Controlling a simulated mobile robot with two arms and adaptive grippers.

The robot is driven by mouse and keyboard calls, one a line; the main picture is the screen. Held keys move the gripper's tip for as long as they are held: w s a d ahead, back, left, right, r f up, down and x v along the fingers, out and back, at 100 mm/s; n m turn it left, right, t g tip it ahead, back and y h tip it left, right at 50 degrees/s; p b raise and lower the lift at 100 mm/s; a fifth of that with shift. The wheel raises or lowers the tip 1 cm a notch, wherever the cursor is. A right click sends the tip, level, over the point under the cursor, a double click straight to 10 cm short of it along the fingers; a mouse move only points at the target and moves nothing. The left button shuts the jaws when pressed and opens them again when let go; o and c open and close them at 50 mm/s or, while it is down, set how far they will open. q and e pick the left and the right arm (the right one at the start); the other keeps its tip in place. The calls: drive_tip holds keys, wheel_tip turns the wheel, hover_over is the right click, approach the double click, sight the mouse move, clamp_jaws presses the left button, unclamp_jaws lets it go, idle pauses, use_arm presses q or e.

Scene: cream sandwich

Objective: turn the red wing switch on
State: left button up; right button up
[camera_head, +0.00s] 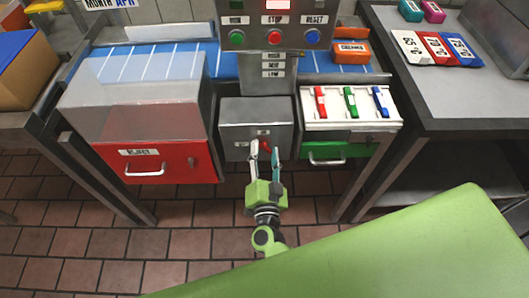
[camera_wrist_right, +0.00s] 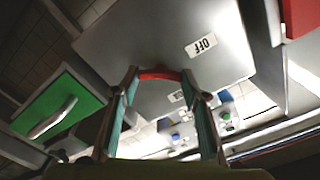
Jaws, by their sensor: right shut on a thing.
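The red wing switch (camera_head: 265,145) is on the front of a grey metal box (camera_head: 236,115) below the control column. My right gripper (camera_head: 264,150) reaches up to it, with one finger on each side of the switch. In the right wrist view the red switch (camera_wrist_right: 160,73) spans between the two fingertips (camera_wrist_right: 160,76), and the gripper is shut on it. An OFF label (camera_wrist_right: 201,46) shows on the box face in the wrist view. The switch's exact angle is hard to tell, as the fingers partly cover it. My left gripper is not in view.
A red REJECT drawer (camera_head: 160,166) is left of the box. A green drawer (camera_head: 335,153) is to its right, under a white panel with red, green and blue clips (camera_head: 350,102). Above is a panel with green, red and blue buttons (camera_head: 274,37). Tiled floor lies below.

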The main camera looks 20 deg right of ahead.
drive_tip(key=m, duration=0.3)
drive_tip(key=m+b, duration=0.1)
drive_tip(key=m, duration=0.1)
drive_tip(key=shift+f+m, duration=0.2)
drive_tip(key=shift+m, duration=0.2)
drive_tip(key=m+b, duration=0.2)
drive_tip(key=m, duration=0.2)
drive_tip(key=shift+m, duration=0.3)
drive_tip(key=o, duration=1.1)
drive_tip(key=shift+s, duration=0.1)
drive_tip(key=shift+s, duration=0.2)
drive_tip(key=v, duration=1.1)
drive_tip(key=shift+s, duration=0.25)
